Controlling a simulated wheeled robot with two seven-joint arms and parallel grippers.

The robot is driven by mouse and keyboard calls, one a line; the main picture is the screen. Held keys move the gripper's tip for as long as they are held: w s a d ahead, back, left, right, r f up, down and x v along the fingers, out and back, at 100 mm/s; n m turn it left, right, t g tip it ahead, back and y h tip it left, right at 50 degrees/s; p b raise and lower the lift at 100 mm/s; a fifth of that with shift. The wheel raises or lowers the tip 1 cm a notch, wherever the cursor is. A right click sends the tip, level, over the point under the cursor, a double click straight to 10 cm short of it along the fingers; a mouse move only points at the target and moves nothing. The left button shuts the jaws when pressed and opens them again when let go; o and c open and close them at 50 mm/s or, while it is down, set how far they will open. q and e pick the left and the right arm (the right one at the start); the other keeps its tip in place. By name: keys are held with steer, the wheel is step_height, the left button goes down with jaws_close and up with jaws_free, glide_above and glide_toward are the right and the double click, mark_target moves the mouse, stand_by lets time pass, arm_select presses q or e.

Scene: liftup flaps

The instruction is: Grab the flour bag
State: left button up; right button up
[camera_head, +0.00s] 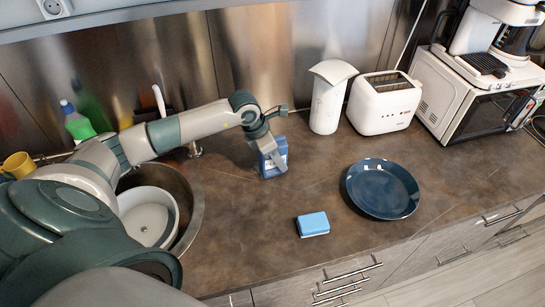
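A small blue package with a pale label, which looks like the flour bag (272,168), stands upright on the brown counter near the back wall, right of the sink. My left arm reaches in from the left, and its gripper (269,150) is at the top of this package, overlapping it. The fingers hide part of the package. I cannot tell whether they are closed on it or only around or in front of it. My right gripper is not in view.
A white pitcher-like container (328,100) and a white toaster (384,108) stand to the right, with a microwave (462,105) beyond. A dark blue plate (382,188) and a blue sponge (313,224) lie nearer the front. The sink (190,217) holds a white bowl (149,217).

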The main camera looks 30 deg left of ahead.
arm_select(q)
steer(key=c, duration=0.5)
steer(key=shift+r, duration=0.1)
steer(key=shift+w+r+b, duration=0.1)
steer(key=shift+r+b, duration=0.65)
steer(key=shift+r, duration=0.1)
steer(key=shift+s+d+r+b, duration=0.9)
steer(key=shift+s+d+r, duration=0.25)
steer(key=shift+d+r, duration=0.45)
steer(key=shift+s+d+r+b, duration=0.85)
steer(key=shift+s+d+r, duration=0.35)
steer(key=shift+d+r, duration=0.3)
steer(key=shift+s+d+r+b, duration=0.9)
steer(key=shift+s+d+r, duration=0.25)
steer(key=shift+d+r, duration=0.45)
steer(key=shift+f, duration=0.1)
